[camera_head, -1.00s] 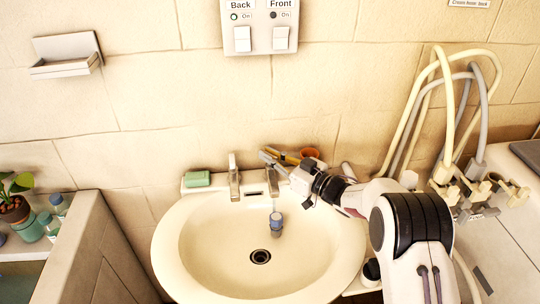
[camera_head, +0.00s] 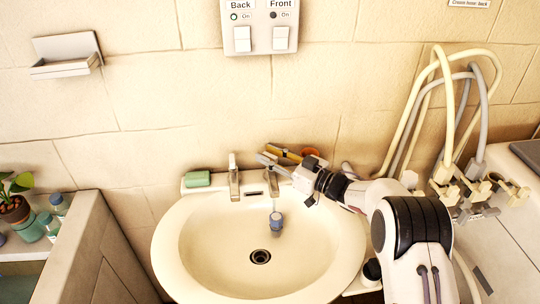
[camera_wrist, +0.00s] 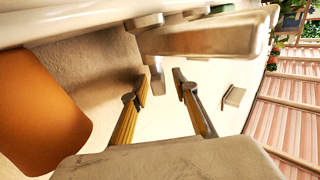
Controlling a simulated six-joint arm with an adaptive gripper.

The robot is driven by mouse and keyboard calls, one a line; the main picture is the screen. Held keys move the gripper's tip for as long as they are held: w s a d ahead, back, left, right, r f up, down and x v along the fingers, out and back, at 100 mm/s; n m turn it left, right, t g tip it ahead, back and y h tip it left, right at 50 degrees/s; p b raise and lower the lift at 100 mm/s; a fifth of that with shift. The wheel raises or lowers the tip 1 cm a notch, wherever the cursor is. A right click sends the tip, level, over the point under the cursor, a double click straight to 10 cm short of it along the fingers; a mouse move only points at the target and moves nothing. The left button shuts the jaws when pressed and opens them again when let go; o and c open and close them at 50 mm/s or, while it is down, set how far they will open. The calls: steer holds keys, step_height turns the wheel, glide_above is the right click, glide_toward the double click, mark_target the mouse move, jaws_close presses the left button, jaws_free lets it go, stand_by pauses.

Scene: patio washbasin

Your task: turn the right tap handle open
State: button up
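My gripper (camera_head: 267,155) comes in from the right, behind and above this tap. Its two yellow-sided fingers are apart with nothing gripped between them. In the wrist view my gripper (camera_wrist: 160,83) is open, and the pale metal tap body (camera_wrist: 205,40) lies just past the fingertips. A short handle lever (camera_wrist: 157,75) projects from it and appears between the fingertips. Contact cannot be told. My fingers partly hide the tap's top in the head view.
The left tap (camera_head: 233,176) and green soap (camera_head: 197,179) are left along the rim of the basin (camera_head: 180,225). An orange pot (camera_wrist: 38,110) is close beside my gripper. The wall is close behind. Hoses (camera_head: 447,110) stand at right.

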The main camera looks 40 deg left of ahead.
steer(key=shift+r, duration=0.15)
steer(key=shift+r, duration=4.85)
steer(key=shift+w+d+r, duration=0.65)
steer(key=shift+d+r, duration=0.05)
steer(key=shift+d, duration=0.15)
steer(key=h, duration=0.5)
glide_toward(271, 155)
steer(key=shift+f, duration=0.45)
steer(key=shift+a, duration=0.15)
